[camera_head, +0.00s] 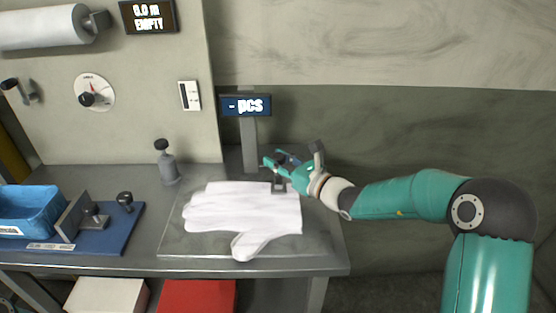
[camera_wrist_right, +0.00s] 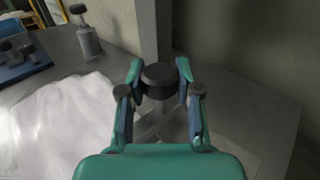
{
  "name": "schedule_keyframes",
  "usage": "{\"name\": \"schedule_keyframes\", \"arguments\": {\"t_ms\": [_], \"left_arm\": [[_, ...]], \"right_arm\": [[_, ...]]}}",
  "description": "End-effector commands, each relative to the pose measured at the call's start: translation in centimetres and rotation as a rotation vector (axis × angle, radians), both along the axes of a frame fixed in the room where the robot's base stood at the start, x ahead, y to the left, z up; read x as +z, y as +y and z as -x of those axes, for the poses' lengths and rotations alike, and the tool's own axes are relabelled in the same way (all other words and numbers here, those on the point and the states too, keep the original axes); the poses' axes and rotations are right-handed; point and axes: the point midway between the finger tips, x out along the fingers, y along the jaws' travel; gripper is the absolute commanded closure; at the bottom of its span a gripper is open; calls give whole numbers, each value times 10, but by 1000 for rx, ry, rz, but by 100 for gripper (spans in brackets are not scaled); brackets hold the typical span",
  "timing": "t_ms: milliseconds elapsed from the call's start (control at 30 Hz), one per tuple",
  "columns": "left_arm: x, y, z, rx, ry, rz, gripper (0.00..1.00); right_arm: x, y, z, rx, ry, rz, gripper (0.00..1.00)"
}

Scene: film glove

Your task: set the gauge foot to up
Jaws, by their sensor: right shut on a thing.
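The gauge is a grey post (camera_head: 249,145) with a display (camera_head: 245,105) reading "- pcs", at the back of a bench plate (camera_head: 185,246). The gauge foot's dark knob (camera_wrist_right: 160,75) sits between the fingers of my right gripper (camera_head: 279,163) in the right wrist view. My right gripper is shut on that knob. A dark piece under the fingers (camera_head: 279,187) shows at the glove pile's back right edge. I cannot tell whether it touches the gloves. White gloves (camera_head: 240,209) lie flat on the plate and also show in the wrist view (camera_wrist_right: 60,125). My left gripper is out of view.
A grey bottle-like post with a black knob (camera_head: 166,163) stands left of the gloves. A blue bin (camera_head: 28,208) and a blue fixture (camera_head: 105,232) are at the left. A panel with a dial (camera_head: 94,92) rises behind. The bench's right end is bare.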

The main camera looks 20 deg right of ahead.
Motion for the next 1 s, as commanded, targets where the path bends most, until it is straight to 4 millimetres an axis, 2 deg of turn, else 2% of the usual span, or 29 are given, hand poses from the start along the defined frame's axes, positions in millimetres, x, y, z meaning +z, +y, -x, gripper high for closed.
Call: {"name": "schedule_keyframes", "arguments": {"t_ms": [133, 300, 400, 533, 800, 833, 967, 1000], "left_arm": [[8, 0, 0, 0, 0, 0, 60], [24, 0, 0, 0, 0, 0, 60], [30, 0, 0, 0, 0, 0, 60], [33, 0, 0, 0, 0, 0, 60], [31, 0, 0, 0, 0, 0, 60], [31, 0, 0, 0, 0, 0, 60], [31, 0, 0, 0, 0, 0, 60], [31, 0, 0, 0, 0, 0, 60]], "right_arm": [[18, -1, 0, -1, -5, 2, 100], [60, -1, 0, -2, -8, 1, 100], [79, 0, 0, -1, -6, 1, 100], [88, -1, -1, -2, -4, 0, 100], [88, -1, -1, -2, -5, -2, 100], [88, -1, -1, -2, -5, -2, 64], [87, 0, -1, -1, -3, -1, 42], [87, 0, -1, -1, -3, -1, 40]]}}
